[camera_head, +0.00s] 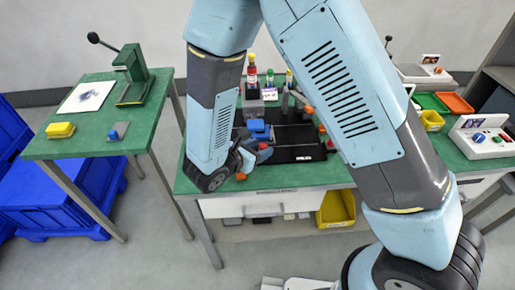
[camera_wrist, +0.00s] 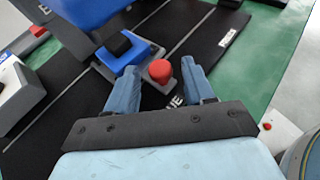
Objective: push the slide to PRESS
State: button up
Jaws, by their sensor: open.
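In the wrist view my gripper (camera_wrist: 159,72) is open, with one blue-grey finger on each side of a small red knob (camera_wrist: 160,71). I cannot tell whether either finger touches the knob. Just beyond the fingertips is a grey and blue block with a black square top (camera_wrist: 119,44), beside a larger blue body (camera_wrist: 85,10). These sit over a black board with rails (camera_wrist: 190,35). In the head view a blue block (camera_head: 258,128) stands on the board (camera_head: 298,154), with my gripper (camera_head: 258,150) low at its near side. No PRESS mark is readable; which part is the slide is unclear.
A white box with a blue part (camera_wrist: 15,90) is at left in the wrist view. A side table (camera_head: 95,140) holds a green press (camera_head: 132,70). The green bench front edge (camera_head: 280,190) is near.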

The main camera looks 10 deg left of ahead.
grip_shut()
dwell(0.3)
dwell(0.3)
